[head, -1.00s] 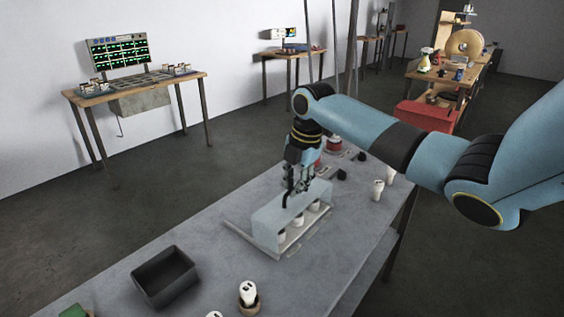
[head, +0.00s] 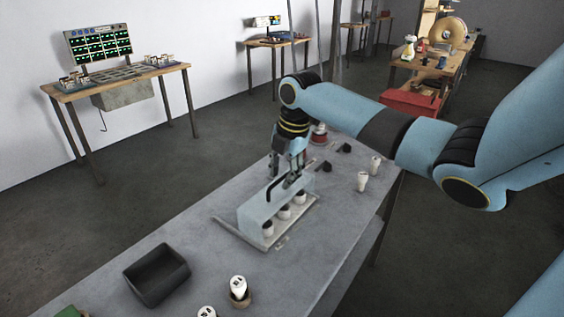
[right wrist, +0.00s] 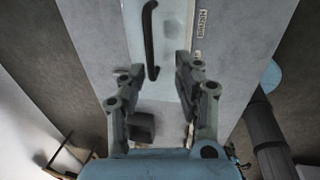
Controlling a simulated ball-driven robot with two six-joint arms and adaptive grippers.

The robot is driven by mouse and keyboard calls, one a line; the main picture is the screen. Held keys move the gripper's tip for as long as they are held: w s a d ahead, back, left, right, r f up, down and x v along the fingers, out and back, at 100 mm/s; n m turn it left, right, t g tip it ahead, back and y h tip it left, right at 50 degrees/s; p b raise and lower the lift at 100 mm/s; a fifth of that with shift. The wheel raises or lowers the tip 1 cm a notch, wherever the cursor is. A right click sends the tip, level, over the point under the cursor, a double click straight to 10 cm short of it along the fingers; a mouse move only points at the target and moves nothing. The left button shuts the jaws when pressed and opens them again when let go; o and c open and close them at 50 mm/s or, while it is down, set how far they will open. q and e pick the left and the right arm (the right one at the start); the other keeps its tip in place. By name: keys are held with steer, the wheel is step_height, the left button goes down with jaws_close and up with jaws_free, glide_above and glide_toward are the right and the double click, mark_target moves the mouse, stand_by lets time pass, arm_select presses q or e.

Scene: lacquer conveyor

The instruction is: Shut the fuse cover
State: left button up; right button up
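The fuse cover (head: 258,210) is a pale blue panel with a black bar handle (right wrist: 150,40) on it. It stands raised along the far side of a row of white fuses (head: 284,212), which show uncovered in front of it on a pale base (head: 226,224). My right gripper (head: 290,170) is above the cover, close to the handle. In the right wrist view its two fingers (right wrist: 157,75) are spread apart with nothing between the tips, and the handle lies beyond them. Whether a finger touches the handle, I cannot tell. My left gripper is not in view.
A dark open bin (head: 157,273) stands at the bench's near left. White fuses in round holders (head: 239,290) are near the front edge. Other white fuses (head: 363,181) and dark knobs stand to the right. Bare bench lies between bin and cover.

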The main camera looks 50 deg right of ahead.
steer(key=shift+r+p, duration=2.75)
steer(key=shift+p, duration=0.15)
step_height(320, 180, up, 5)
steer(key=p, duration=0.1)
glide_above(286, 199)
steer(key=s, duration=0.1)
steer(key=shift+d+f, duration=0.1)
steer(key=shift+f, duration=0.05)
step_height(286, 199, up, 12)
steer(key=s, duration=0.2)
steer(key=shift+s, duration=0.15)
steer(key=shift+d+f, duration=0.1)
